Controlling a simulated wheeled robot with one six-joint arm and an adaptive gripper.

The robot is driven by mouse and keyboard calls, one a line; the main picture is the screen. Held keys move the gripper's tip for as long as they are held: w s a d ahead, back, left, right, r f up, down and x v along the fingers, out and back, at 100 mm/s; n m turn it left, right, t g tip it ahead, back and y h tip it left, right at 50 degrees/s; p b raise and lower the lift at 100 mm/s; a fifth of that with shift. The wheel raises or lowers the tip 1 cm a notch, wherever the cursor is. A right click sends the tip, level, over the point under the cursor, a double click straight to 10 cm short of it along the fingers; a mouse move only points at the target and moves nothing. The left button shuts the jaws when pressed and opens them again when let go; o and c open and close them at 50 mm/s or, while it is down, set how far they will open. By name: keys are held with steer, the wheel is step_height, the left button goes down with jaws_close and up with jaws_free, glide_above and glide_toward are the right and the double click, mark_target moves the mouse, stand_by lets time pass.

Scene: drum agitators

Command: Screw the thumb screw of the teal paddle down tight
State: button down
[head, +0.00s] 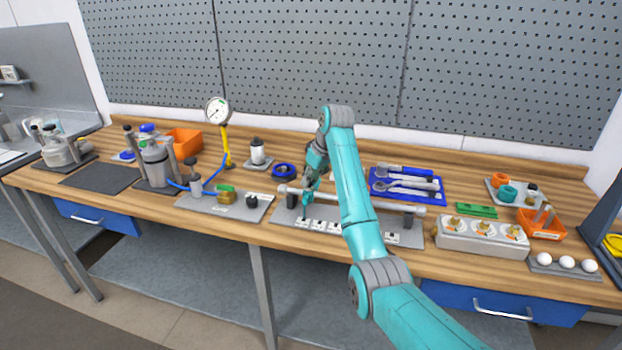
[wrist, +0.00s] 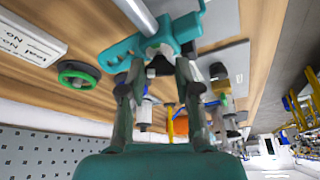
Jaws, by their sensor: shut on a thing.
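The teal paddle (wrist: 150,42) is on a pale shaft (wrist: 138,14) in the wrist view. In the head view the shaft (head: 372,199) lies level across a grey board, held between dark supports. A small dark thumb screw (wrist: 160,66) stands out from the paddle's hub toward my gripper. My gripper (wrist: 160,76) is shut on the thumb screw, one finger on each side. The fingers hide part of the screw, so its seating depth cannot be told. In the head view my gripper (head: 308,187) is at the shaft's left part, and the paddle is hard to separate from it.
White labels line the grey board's (head: 405,236) front. A gauge on a yellow post (head: 226,145) stands left. A grey block with dials (head: 482,235) sits right.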

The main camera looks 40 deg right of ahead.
steer(key=shift+m, duration=0.3)
steer(key=m, duration=0.2)
steer(key=m+h, duration=0.2)
steer(key=m, duration=0.1)
steer(key=shift+a+m, duration=0.3)
steer(key=m+h, duration=0.1)
steer(key=m, duration=0.2)
steer(key=m+g+h, duration=0.1)
steer(key=m, duration=0.2)
steer(key=shift+w+a+m+g+h, duration=0.1)
steer(key=shift+w+m+g+h, duration=0.1)
steer(key=shift+m+g+h, duration=0.1)
steer(key=c, duration=0.8)
jaws_free()
steer(key=v, duration=0.7)
steer(key=shift+r, duration=0.3)
